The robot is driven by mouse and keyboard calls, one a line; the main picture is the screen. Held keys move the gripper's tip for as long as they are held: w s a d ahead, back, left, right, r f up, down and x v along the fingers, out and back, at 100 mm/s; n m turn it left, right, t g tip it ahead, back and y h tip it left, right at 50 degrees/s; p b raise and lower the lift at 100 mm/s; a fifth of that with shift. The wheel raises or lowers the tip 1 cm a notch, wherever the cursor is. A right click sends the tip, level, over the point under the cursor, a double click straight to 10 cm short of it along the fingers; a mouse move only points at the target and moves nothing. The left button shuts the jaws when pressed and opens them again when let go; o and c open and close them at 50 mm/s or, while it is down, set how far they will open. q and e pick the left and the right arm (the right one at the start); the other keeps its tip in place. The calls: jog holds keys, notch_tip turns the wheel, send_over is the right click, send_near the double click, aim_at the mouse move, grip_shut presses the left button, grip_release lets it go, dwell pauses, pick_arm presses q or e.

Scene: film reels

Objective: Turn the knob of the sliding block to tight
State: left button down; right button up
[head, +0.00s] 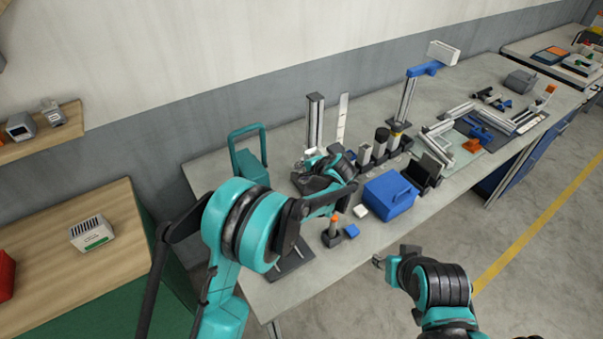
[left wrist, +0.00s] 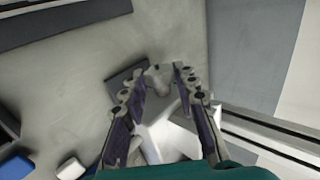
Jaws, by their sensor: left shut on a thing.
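A pale block (left wrist: 172,132), which looks like the sliding block, shows between and behind my left fingers. My left gripper (head: 312,167) is low beside the rail; in the left wrist view its fingers (left wrist: 160,100) are on either side of a pale piece, probably the knob, and shut on it. The knob's setting cannot be read. My right gripper (head: 390,257) is off the bench's front edge, its opening unclear.
A blue box (head: 390,194), a small white block (head: 360,212) and an orange-topped item (head: 333,232) lie near the left arm. A teal-handled stand (head: 249,158) is left of the rail. Dark holders with posts (head: 381,145) stand to its right.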

pick_arm(q)
jog(key=c, duration=1.1)
grip_release()
jog(key=shift+c, duration=0.2)
jog(key=v, duration=1.2)
